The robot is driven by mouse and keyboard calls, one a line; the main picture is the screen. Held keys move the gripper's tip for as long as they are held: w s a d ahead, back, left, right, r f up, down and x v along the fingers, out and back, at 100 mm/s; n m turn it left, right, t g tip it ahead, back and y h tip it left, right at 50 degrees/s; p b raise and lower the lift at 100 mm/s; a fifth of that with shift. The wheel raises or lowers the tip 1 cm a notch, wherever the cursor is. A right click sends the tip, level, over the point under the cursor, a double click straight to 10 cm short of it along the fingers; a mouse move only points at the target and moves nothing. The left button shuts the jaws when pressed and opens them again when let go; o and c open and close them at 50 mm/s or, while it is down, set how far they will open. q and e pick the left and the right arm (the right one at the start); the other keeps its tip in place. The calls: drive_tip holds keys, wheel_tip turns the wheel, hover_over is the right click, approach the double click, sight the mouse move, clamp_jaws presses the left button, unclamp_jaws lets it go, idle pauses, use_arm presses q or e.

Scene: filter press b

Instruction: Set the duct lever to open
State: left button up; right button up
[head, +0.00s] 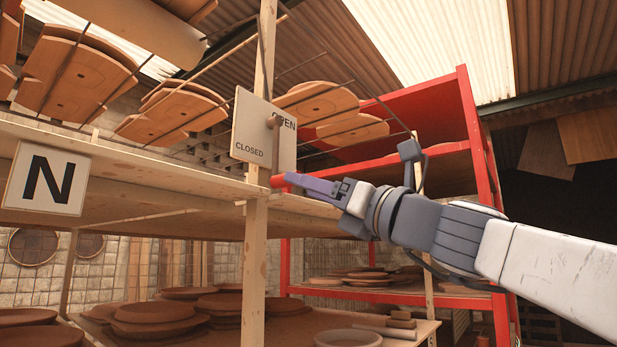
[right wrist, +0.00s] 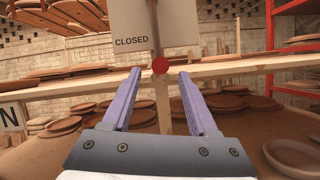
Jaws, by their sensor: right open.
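The duct lever (head: 275,145) is a thin brown bar in front of a white sign (head: 245,125) marked CLOSED at lower left and OPEN at upper right. It points roughly straight down, with a red knob (right wrist: 160,65) at its lower end. In the right wrist view the sign's CLOSED word is just left of the bar. My right gripper (right wrist: 160,72) is open, its two purple fingers on either side of the knob in that view; contact cannot be told. In the head view the gripper (head: 284,180) reaches the knob from the right. My left gripper is not in view.
A wooden post (head: 254,270) stands just below the sign, joined to a wooden shelf (head: 130,165). A red rack (head: 477,140) stands behind my right arm. Clay discs (head: 153,311) lie on the lower shelf, and an N sign (head: 46,178) is at left.

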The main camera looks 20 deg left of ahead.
drive_tip(key=p+x, duration=0.2)
drive_tip(key=x, duration=0.2)
drive_tip(key=shift+w+a+r, duration=0.1)
drive_tip(key=shift+a+r, duration=0.05)
drive_tip(key=shift+r, duration=0.05)
drive_tip(key=shift+w+a, duration=0.2)
drive_tip(key=shift+a, duration=0.3)
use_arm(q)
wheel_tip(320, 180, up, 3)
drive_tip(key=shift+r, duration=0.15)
use_arm(e)
clamp_jaws()
idle(0.5)
